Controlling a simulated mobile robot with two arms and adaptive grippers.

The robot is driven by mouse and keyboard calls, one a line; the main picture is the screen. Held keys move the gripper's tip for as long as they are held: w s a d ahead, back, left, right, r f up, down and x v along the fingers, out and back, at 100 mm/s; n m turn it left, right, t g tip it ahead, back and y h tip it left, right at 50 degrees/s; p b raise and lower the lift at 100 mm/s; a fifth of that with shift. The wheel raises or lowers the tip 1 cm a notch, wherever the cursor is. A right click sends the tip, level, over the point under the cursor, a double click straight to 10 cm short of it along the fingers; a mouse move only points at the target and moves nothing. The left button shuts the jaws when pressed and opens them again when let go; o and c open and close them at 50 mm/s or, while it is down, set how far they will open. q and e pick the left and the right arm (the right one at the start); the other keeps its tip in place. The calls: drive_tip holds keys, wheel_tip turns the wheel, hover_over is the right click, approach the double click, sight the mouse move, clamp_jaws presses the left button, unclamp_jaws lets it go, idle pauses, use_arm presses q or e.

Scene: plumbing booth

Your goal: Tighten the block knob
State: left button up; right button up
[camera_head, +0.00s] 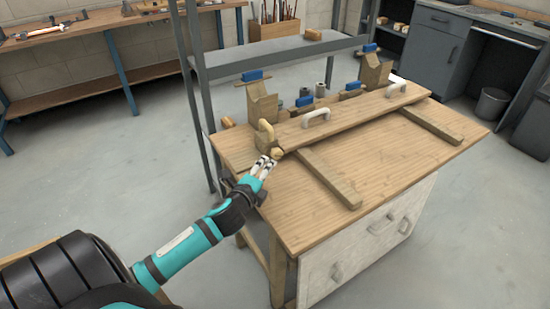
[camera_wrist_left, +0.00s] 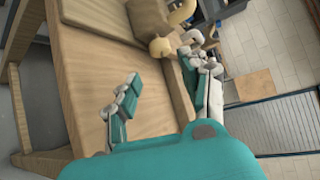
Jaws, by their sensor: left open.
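The block knob, a small round light-wood knob (camera_head: 277,153), sits at the near left end of the wooden block assembly on the workbench. It also shows in the left wrist view (camera_wrist_left: 160,47), beside a curved pale wooden piece (camera_wrist_left: 181,12). My left gripper (camera_head: 265,166) is at the bench's left edge, close to the knob. In the left wrist view its two fingers (camera_wrist_left: 165,75) are spread with nothing held between them. The knob appears ahead of the gap, nearer the right-hand finger; I cannot tell whether that finger touches it. My right gripper is not in view.
The wooden workbench top (camera_head: 400,180) has a long board with white handles (camera_head: 316,115) and crosswise wooden bars (camera_head: 328,178). Blue-topped clamps (camera_head: 252,76) stand behind. A grey metal shelf (camera_head: 285,52) rises at the back left. The bench's front right surface is clear.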

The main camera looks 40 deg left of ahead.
sight(276, 155)
use_arm(q)
drive_tip(key=x, duration=0.8)
drive_tip(key=shift+w+a+f, duration=0.15)
drive_tip(key=shift+w+f, duration=0.05)
drive_tip(key=shift+w, duration=0.45)
drive_tip(key=shift+c, duration=0.4)
drive_tip(key=c, duration=0.8)
drive_tip(key=shift+r, duration=0.15)
drive_tip(key=g+p, duration=0.1)
drive_tip(key=p, duration=0.3)
drive_tip(key=m+g+p, duration=0.1)
drive_tip(key=p, duration=0.4)
drive_tip(key=r+m+g+p, duration=0.1)
drive_tip(key=g+p, duration=0.1)
drive_tip(key=p, duration=0.3)
drive_tip(key=shift+w, duration=0.2)
drive_tip(key=shift+f+g+p, duration=0.25)
drive_tip(key=shift+g+p, duration=0.05)
drive_tip(key=shift+p, duration=0.3)
